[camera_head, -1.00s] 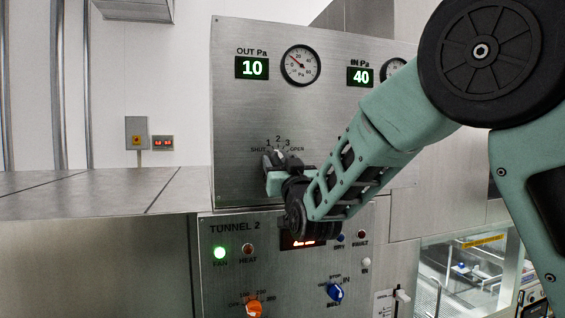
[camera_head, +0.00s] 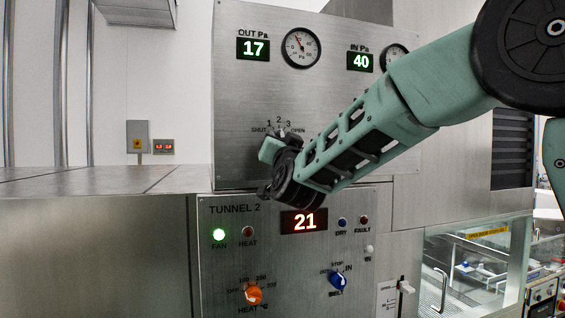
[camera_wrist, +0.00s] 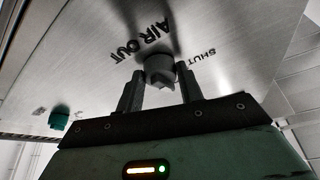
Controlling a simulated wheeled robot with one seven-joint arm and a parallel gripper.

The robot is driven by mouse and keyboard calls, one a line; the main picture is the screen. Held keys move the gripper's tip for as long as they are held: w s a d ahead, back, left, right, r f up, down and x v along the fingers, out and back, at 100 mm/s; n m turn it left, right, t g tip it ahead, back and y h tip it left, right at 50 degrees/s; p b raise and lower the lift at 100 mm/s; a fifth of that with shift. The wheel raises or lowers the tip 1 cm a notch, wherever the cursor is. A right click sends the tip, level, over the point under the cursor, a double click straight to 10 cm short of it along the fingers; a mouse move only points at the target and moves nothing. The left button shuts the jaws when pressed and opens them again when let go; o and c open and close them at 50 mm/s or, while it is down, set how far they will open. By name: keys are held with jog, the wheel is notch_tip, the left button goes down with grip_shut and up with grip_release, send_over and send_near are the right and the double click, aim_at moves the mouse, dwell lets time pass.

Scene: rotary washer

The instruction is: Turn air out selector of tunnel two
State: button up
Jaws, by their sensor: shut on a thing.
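The air out selector is a grey round knob (camera_wrist: 160,66) on the upper metal panel, below the "AIR OUT" lettering in the wrist view. My gripper (camera_wrist: 161,88) is shut on the knob, one dark finger on each side of it. In the head view my gripper (camera_head: 270,157) and wrist are tilted at the panel and hide most of the knob. The dial marks SHUT, 1, 2, 3 and OPEN show above it. The OUT Pa display (camera_head: 254,48) reads 17, and the IN Pa display (camera_head: 360,62) reads 40.
The TUNNEL 2 panel below has a red display (camera_head: 304,221) reading 21, an orange heat knob (camera_head: 254,294) and a blue belt knob (camera_head: 338,281). A metal ledge (camera_head: 90,181) runs to the left. A small green part (camera_wrist: 59,119) shows in the wrist view.

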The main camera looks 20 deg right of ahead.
jog(key=shift+a+r+m+g+h+b, duration=0.1)
jog(key=shift+m+g+h+b, duration=0.45)
jog(key=shift+m, duration=1.1)
jog(key=shift+a+r+m+g+h+b, duration=0.1)
jog(key=shift+m+g+h+b, duration=0.5)
jog(key=shift+m, duration=1.1)
jog(key=shift+a+m+g+h+b, duration=0.1)
jog(key=shift+m+g+h+b, duration=0.15)
jog(key=shift+m+h+b, duration=1)
jog(key=shift+m+y+p, duration=0.3)
jog(key=shift+m+y, duration=0.1)
jog(key=shift+m, duration=0.2)
jog(key=o, duration=1)
jog(key=shift+s, duration=0.1)
